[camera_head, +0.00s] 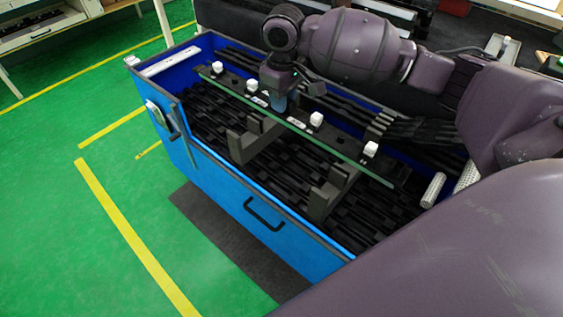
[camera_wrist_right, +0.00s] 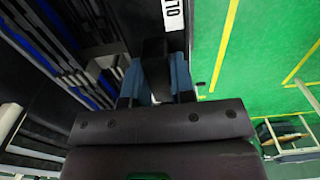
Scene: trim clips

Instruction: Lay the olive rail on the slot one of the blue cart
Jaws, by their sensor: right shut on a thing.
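The olive rail (camera_head: 336,137) is a long dark bar with a thin green edge and several white clips along it. It runs slantwise over the blue cart (camera_head: 225,165). My right gripper (camera_head: 280,98) comes down from above and is shut on the rail left of its middle. In the right wrist view the gripper's blue fingertips (camera_wrist_right: 158,82) close on the dark bar, beside a white label (camera_wrist_right: 172,14). Two dark grey brackets (camera_head: 326,198) stand in the cart in front of and below the rail; whether it touches them I cannot tell. My left gripper is not in view.
Rows of black rails fill the cart floor. The cart has a raised blue wall and a black handle (camera_head: 264,213) on its near side. A dark bench lies behind. Green floor with yellow lines is free at the left.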

